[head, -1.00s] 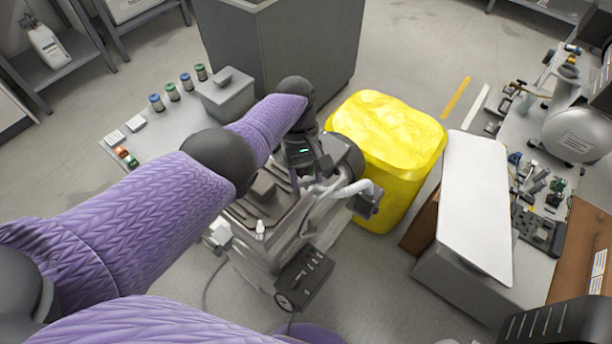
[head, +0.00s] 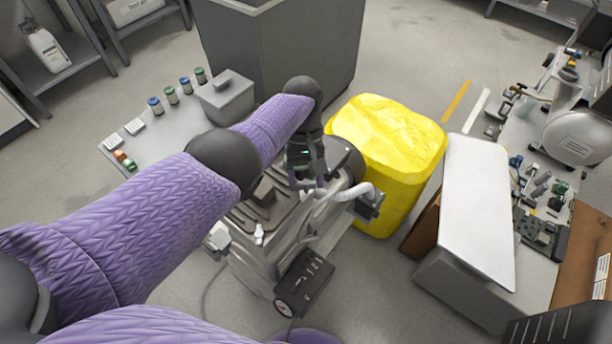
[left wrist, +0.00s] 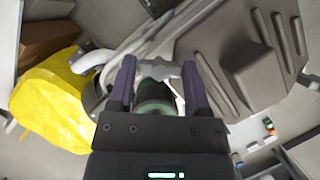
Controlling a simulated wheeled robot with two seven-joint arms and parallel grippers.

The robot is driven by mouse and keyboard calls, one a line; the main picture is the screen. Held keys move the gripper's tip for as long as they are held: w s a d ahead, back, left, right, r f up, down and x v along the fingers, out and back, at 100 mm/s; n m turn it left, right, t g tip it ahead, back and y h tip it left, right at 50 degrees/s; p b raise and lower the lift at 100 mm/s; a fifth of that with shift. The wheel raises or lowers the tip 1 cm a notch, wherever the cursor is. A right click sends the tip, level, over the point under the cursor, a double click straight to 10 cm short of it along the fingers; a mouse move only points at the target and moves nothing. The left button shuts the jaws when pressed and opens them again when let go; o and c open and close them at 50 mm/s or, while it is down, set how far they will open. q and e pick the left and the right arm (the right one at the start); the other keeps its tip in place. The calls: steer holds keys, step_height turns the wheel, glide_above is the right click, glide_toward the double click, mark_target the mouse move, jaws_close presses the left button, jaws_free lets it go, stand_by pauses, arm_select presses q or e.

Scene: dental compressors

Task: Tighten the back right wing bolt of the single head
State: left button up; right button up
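The single head compressor (head: 275,225) stands in the middle of the head view, its ribbed grey top facing up. It fills the upper right of the left wrist view (left wrist: 250,65). My left gripper (head: 312,183) points down at its back right part. In the left wrist view my two fingers (left wrist: 159,70) stand apart, with a silver winged piece (left wrist: 158,70), apparently the wing bolt, between their tips. Its ends meet the fingers' outlines, but I cannot tell whether they are gripped. A dark green-ringed cylinder (left wrist: 157,100) shows below it. My right gripper is not in view.
A yellow bin (head: 390,150) stands close to the compressor's right. A pale hose (head: 340,194) bends beside my gripper. A grey table (head: 150,150) with small jars is behind left. A white-topped bench (head: 478,205) stands at the right.

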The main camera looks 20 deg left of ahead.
arm_select(q)
steer(key=o, duration=0.3)
steer(key=shift+o, duration=0.2)
steer(key=shift+r, duration=0.1)
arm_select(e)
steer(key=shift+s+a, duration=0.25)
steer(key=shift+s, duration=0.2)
arm_select(q)
steer(key=v, duration=0.9)
steer(key=shift+w+r, duration=0.2)
steer(key=shift+r, duration=0.15)
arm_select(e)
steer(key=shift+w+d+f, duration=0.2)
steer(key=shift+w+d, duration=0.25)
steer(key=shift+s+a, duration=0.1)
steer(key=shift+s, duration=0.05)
